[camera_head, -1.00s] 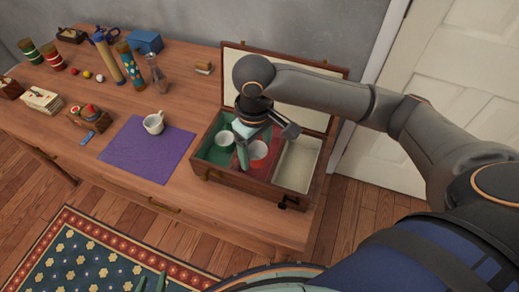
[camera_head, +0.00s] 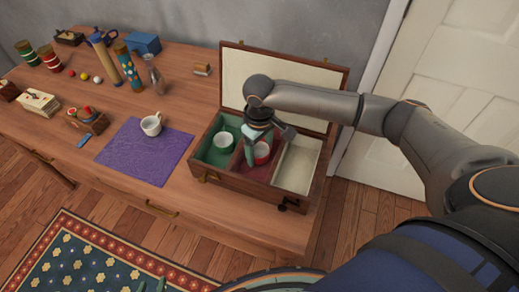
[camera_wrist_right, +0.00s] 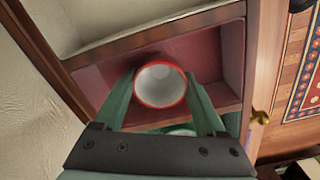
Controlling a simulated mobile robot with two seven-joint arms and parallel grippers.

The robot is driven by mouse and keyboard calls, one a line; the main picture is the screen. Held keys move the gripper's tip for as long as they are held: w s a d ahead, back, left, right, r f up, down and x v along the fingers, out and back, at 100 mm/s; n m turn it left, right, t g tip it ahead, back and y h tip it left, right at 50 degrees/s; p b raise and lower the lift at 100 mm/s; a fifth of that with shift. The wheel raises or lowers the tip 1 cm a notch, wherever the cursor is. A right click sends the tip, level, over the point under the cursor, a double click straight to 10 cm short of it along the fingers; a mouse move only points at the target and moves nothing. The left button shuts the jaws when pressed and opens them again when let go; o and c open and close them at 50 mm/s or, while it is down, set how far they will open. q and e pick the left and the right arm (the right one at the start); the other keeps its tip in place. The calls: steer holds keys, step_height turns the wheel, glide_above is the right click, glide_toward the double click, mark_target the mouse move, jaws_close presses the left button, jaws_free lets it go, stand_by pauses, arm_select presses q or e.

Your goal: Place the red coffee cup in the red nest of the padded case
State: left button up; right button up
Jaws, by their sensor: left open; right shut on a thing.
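The red coffee cup (camera_head: 262,155), with a white inside and a red rim, is in the red nest (camera_head: 262,174) of the padded case (camera_head: 232,182). It also shows in the right wrist view (camera_wrist_right: 160,84), with red lining around it. My right gripper (camera_wrist_right: 162,92) is shut on the cup, one teal finger on each side. Whether the cup's base touches the nest floor is hidden.
The cream compartment (camera_head: 297,165) on the right is empty. The raised lid (camera_head: 240,75) stands behind. Another white cup (camera_head: 151,125) is on the purple mat (camera_head: 140,160).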

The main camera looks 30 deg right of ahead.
steer(key=shift+f, duration=0.2)
steer(key=o, duration=1.3)
step_height(320, 180, up, 12)
steer(key=shift+r+p, duration=0.25)
steer(key=shift+p, duration=0.4)
